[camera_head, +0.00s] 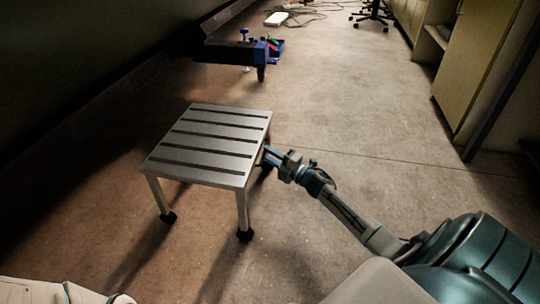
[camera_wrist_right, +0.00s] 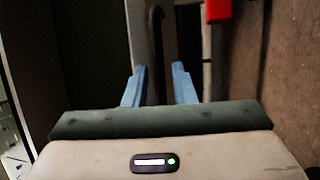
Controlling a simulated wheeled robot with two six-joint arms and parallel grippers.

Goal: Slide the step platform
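The step platform (camera_head: 205,147) is a silver slatted stool with dark anti-slip strips and black feet. It stands upright on the floor, left of centre in the head view. My right gripper (camera_head: 268,157) is at its right side, just below the top's edge, by a far right leg. In the right wrist view, the blue fingers of my right gripper (camera_wrist_right: 158,88) are apart, with pale uprights and a dark bar beyond or between them. I cannot tell whether they touch the platform. My left gripper is not in view.
Cables and a white box (camera_head: 276,19) lie farther back. Cabinets (camera_head: 472,65) line the right side. The floor (camera_head: 350,110) between is clear. A dark wall runs along the left.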

